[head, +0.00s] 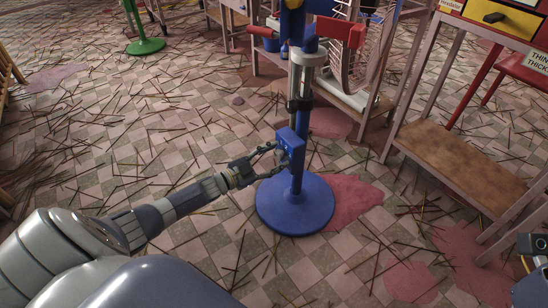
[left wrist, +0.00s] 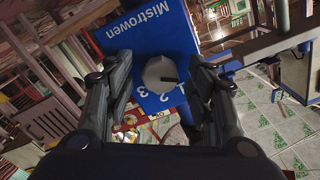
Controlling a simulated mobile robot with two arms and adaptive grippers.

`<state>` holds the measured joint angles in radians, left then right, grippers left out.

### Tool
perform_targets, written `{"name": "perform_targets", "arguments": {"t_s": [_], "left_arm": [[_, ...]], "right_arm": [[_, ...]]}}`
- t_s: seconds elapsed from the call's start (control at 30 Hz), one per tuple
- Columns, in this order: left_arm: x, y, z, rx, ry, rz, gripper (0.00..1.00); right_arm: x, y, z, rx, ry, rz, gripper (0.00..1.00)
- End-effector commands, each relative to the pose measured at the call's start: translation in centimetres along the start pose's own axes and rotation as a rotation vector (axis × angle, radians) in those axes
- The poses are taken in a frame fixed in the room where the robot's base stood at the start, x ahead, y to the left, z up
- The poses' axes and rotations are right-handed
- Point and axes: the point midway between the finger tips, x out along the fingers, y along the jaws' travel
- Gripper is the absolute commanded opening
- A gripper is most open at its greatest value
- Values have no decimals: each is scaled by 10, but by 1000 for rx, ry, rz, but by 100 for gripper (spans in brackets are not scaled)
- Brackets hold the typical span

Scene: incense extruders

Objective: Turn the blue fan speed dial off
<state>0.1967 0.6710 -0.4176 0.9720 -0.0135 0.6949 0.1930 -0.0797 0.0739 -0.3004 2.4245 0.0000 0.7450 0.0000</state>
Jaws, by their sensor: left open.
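The blue fan (head: 295,205) stands upright on its round base in the head view. A blue control box (head: 291,141) sits on its pole. In the left wrist view the box (left wrist: 146,45) bears the word "Mistrowen" and the digits 2 and 3. A round grey dial (left wrist: 161,74) with a dark pointer mark is on the box's face. My left gripper (head: 277,158) is at the box. Its two fingers (left wrist: 165,82) are open, one on either side of the dial. I cannot tell whether they touch it. Part of the numbering is hidden by the right finger.
A wooden bench (head: 455,165) stands to the right of the fan. Incense sticks and pink powder patches (head: 350,200) litter the tiled floor. A green stand (head: 145,46) is at the back left.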

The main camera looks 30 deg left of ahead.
Motion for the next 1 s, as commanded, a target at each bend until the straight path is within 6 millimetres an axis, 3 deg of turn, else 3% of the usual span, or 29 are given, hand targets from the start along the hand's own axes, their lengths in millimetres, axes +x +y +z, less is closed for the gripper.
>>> {"name": "perform_targets", "arguments": {"t_s": [0.27, 0.7, 1.0], "left_arm": [[-16, 1, 1, 1, -2, 2, 50], [-91, 1, 1, 0, -3, 2, 50], [-118, 0, 0, 0, 0, 0, 50]], "right_arm": [[1, 0, -2, -1, 5, -3, 40], [1, 0, -1, 0, 2, -1, 40], [1, 0, -1, 0, 2, 0, 40]]}}
